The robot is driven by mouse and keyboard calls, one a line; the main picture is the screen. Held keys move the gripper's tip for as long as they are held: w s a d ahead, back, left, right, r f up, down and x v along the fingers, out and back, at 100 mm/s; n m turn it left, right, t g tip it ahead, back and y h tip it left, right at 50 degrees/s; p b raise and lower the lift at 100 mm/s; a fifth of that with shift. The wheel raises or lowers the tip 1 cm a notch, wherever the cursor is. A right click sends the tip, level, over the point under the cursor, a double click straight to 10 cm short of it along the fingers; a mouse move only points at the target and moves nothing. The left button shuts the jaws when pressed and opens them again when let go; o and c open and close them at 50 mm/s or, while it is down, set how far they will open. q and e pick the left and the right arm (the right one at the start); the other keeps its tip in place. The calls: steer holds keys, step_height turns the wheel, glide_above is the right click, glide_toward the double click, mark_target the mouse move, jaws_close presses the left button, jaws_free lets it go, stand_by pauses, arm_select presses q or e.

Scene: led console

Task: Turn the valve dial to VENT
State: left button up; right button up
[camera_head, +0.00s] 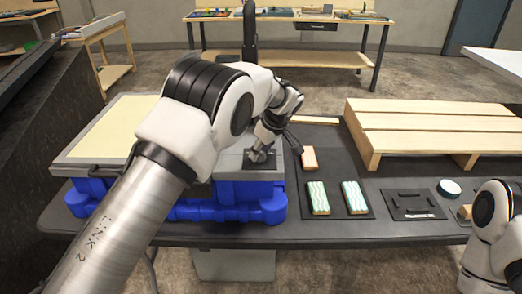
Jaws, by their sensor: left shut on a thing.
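My left arm reaches in from the lower left over a grey console (228,162) on a blue base (235,205). My left gripper (262,153) points down at a small dark square plate (270,163) on the console's right part. It is shut on the valve dial there, which its fingers and wrist cover. The dial's pointer and the VENT mark cannot be made out. Part of my right arm shows at the lower right edge, but its gripper is not in view.
A pale yellow panel (105,130) is on the left. Right of the console, the dark table (340,232) holds two striped blocks (318,198) (355,197), an orange block (309,159), a black tray (412,204), a teal-topped round thing (449,187) and a wooden pallet (435,127).

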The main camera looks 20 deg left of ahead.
arm_select(q)
steer(key=o, duration=0.9)
steer(key=shift+s+f, duration=0.15)
steer(key=shift+f, duration=0.1)
steer(key=shift+o, duration=1.1)
steer(key=shift+r, duration=0.1)
steer(key=v, duration=1.1)
steer(key=shift+r, duration=0.4)
steer(key=shift+d, duration=0.15)
